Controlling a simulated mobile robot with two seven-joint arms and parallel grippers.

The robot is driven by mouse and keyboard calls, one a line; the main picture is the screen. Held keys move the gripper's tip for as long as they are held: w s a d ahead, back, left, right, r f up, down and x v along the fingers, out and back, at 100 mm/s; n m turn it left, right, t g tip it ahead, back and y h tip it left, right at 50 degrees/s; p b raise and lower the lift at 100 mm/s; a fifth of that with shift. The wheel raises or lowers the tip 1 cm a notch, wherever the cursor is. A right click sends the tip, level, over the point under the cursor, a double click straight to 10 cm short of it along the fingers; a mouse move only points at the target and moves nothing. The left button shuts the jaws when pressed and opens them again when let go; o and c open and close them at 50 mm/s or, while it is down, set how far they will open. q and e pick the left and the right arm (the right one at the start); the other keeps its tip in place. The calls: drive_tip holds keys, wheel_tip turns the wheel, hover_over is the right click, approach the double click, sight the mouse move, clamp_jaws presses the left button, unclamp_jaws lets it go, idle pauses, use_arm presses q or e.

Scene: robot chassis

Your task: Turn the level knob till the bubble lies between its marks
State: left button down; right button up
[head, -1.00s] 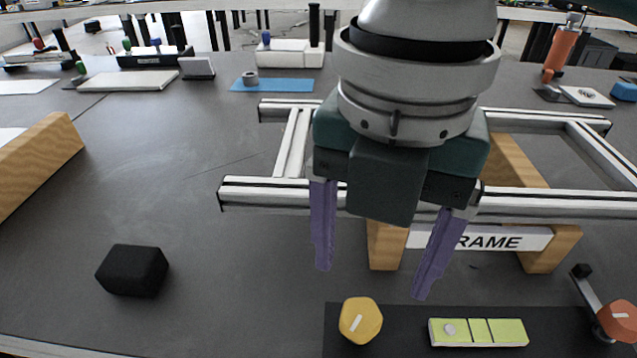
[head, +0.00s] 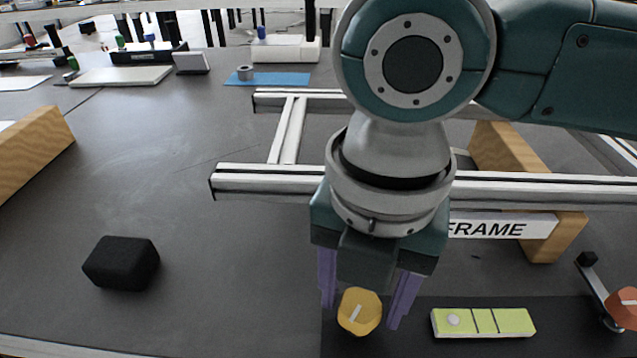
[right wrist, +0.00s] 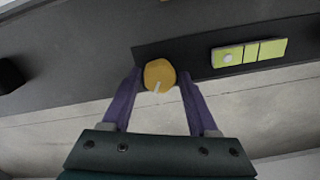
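The level knob (head: 360,311) is yellow-orange with a white pointer line, on a dark plate at the front. It also shows in the right wrist view (right wrist: 159,74). My right gripper (head: 360,310) is open, with its purple fingers on either side of the knob; a gap shows at the right finger, and I cannot tell whether either finger touches. The level vial (head: 483,322) is a yellow-green bar with two dark marks. Its pale bubble (head: 453,320) lies left of both marks, near the left end. My left gripper is not in view.
An orange-red knob (head: 625,306) with a metal lever stands at the far right. A black block (head: 122,263) lies at the left. The aluminium frame (head: 270,182) on wooden blocks, with a FRAME label (head: 502,226), stands behind the gripper. The table between the block and the plate is clear.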

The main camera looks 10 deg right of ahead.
clamp_jaws()
idle(0.3)
